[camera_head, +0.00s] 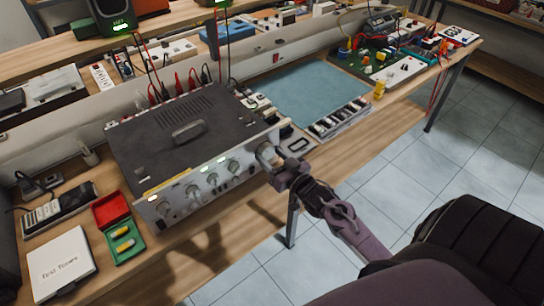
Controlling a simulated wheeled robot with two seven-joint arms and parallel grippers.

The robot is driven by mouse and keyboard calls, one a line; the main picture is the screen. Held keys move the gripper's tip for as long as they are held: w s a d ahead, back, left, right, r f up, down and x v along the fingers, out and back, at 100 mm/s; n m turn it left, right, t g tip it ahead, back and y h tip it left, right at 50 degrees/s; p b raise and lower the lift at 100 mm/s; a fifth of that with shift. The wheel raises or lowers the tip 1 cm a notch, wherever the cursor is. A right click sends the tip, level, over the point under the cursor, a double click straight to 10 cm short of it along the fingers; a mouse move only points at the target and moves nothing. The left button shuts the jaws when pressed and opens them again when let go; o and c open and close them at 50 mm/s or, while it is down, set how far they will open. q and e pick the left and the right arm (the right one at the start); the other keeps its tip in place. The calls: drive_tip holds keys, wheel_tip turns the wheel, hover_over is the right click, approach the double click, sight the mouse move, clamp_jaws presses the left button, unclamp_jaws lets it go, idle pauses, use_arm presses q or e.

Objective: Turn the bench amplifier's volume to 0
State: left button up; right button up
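The bench amplifier (175,130) is a dark-topped box with a silver front panel, standing on the wooden bench. Several knobs (212,179) line its front. A larger round knob (265,151) is at the right end of the panel; I take it for the volume knob, but its marking is too small to read. My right gripper (274,162) is at this knob, its fingertips at or very near the knob's front. The gripper partly hides the knob, and I cannot tell whether the fingers grip it. My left gripper is out of view.
A red and green case (121,240) and a white "Test Tones" box (60,262) lie left of the amplifier. A blue-green mat (305,92) and a row of small parts (340,117) lie to its right. Cables rise behind it. Tiled floor (410,165) is open in front.

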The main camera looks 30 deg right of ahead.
drive_tip(key=c, duration=0.5)
drive_tip(key=shift+n, duration=0.3)
drive_tip(key=n, duration=0.9)
drive_tip(key=shift+n+p, duration=0.35)
drive_tip(key=shift+n, duration=0.05)
drive_tip(key=n, duration=1.1)
drive_tip(key=shift+p, duration=0.3)
drive_tip(key=shift+n, duration=0.4)
